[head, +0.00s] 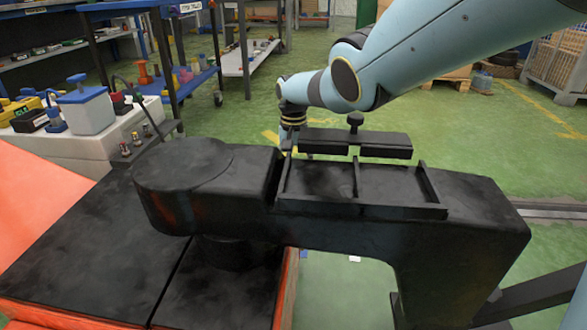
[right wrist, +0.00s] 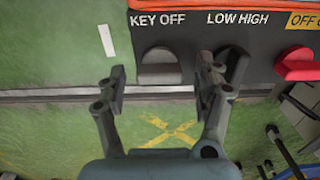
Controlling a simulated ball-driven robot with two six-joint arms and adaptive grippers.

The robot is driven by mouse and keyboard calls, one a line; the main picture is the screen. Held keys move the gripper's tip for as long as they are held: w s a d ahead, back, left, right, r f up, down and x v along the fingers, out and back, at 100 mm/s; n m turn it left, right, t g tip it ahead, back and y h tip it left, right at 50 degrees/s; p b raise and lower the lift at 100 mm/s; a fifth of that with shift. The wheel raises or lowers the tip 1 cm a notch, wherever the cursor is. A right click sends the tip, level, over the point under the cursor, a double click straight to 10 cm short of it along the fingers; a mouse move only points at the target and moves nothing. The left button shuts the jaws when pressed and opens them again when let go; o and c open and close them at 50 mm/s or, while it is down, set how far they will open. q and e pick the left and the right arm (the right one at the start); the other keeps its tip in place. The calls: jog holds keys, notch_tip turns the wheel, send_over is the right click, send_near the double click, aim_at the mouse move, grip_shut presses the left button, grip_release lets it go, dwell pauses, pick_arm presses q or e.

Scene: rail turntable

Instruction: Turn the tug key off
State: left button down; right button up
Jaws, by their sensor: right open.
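The key (right wrist: 160,68) is a dark grey rounded knob on the tug's dark panel (right wrist: 190,48), under the printed words "KEY OFF", in the right wrist view. My right gripper (right wrist: 161,78) is open, with one finger to the left of the key and one to the right. Gaps show on both sides; the depth between fingers and key is hard to tell. In the head view my right arm reaches down behind the black tug body (head: 460,240), which hides the gripper and key. My left gripper is not in view.
Just right of the key is a second dark knob (right wrist: 233,66) under "LOW HIGH", close to my right finger. A red knob (right wrist: 298,66) is further right. An open tray (head: 318,205) tops the tug body. Shelves (head: 165,50) stand at the back left.

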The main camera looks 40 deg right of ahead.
jog(key=c, duration=1.2)
jog(key=shift+o, duration=0.2)
jog(key=n, duration=0.4)
jog(key=shift+n, duration=0.4)
jog(key=n, duration=0.4)
jog(key=shift+n, duration=0.3)
jog(key=n, duration=0.4)
jog(key=shift+n, duration=2.2)
jog(key=shift+b, duration=0.3)
